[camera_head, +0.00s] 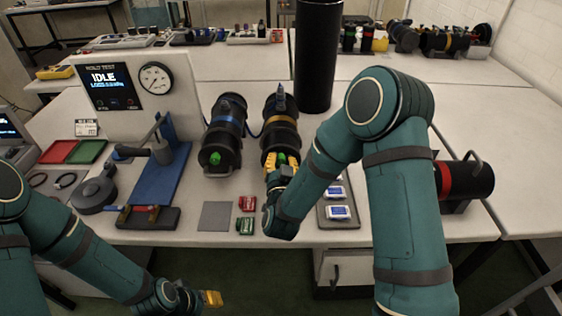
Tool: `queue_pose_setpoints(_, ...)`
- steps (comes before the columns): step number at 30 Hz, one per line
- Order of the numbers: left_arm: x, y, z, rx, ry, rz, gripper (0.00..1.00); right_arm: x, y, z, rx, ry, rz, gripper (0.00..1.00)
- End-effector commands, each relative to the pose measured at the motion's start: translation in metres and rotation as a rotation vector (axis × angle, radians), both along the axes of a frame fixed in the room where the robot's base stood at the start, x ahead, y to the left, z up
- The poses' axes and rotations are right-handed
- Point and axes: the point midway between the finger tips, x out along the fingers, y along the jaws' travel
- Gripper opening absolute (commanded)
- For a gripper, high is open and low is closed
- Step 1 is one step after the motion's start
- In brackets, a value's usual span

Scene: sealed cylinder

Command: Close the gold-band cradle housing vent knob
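A black cylinder housing with a gold band (280,124) lies on the table at centre, its front end toward me. A green knob (281,158) shows at its front end, partly covered by my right gripper. My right gripper (282,163), with yellow fingers, is at this front end, around or right against the knob. I cannot tell whether the fingers press on it. My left gripper (213,298), also yellow-tipped, hangs low in front of the table, away from the objects; its finger opening is not clear.
A red-band cylinder (466,180) lies right, behind my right arm. A tall black column (318,55) rises behind. A grey pad (215,216), red and green blocks (247,204) and a tray (340,222) lie in front.

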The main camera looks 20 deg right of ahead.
Motion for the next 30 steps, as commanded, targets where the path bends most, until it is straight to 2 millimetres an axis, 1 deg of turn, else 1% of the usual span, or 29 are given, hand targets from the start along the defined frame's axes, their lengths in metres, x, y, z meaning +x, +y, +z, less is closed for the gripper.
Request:
queue_pose_setpoints(1, 0.0, 0.0, 0.0, 0.0, 0.0, 0.0, 0.47, -0.001, 0.0, -0.002, 0.0, 0.006, 0.002, 0.43)
queue_pose_setpoints(2, 0.0, 0.0, 0.0, 0.0, 0.0, 0.0, 0.47, -0.001, 0.0, -0.002, -0.001, 0.005, 0.001, 0.54)
queue_pose_setpoints(3, 0.0, 0.0, 0.0, 0.0, 0.0, 0.0, 0.47, -0.001, 0.0, -0.002, -0.001, 0.005, 0.001, 0.57)
queue_pose_setpoints(11, 0.0, 0.0, 0.0, 0.0, 0.0, 0.0, 0.47, -0.001, 0.0, -0.001, -0.001, 0.003, 0.001, 0.57)
queue_pose_setpoints(14, 0.0, 0.0, 0.0, 0.0, 0.0, 0.0, 0.47, -0.005, 0.002, -0.001, -0.001, 0.005, 0.002, 0.57)
queue_pose_setpoints(17, 0.0, 0.0, 0.0, 0.0, 0.0, 0.0, 0.47, -0.017, 0.006, -0.001, -0.001, 0.005, 0.005, 0.57)
queue_pose_setpoints(24, 0.0, 0.0, 0.0, 0.0, 0.0, 0.0, 0.47, -0.054, 0.017, -0.002, -0.002, 0.006, 0.005, 0.57)
queue_pose_setpoints(27, 0.0, 0.0, 0.0, 0.0, 0.0, 0.0, 0.47, -0.065, 0.02, -0.002, 0.0, 0.006, 0.004, 0.57)
queue_pose_setpoints(30, 0.0, 0.0, 0.0, 0.0, 0.0, 0.0, 0.47, -0.071, 0.021, -0.001, -0.001, 0.005, 0.002, 0.57)
